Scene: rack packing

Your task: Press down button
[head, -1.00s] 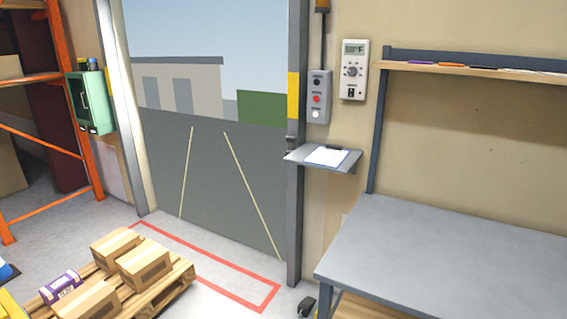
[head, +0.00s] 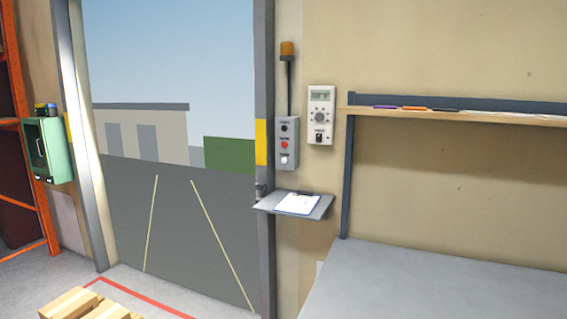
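A grey control box (head: 286,143) is mounted on the wall just right of the door frame. It carries a black button (head: 284,128) at the top, a red button (head: 284,145) in the middle and a white button (head: 284,160) at the bottom. The labels beside the buttons are too small to read. My gripper is not in view.
An orange beacon (head: 287,49) stands above the box on a dark pole. A white thermostat-like panel (head: 321,115) hangs to its right. A small shelf with a clipboard (head: 298,204) juts out below. A grey table (head: 400,285) is at lower right, a pallet (head: 85,307) at lower left.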

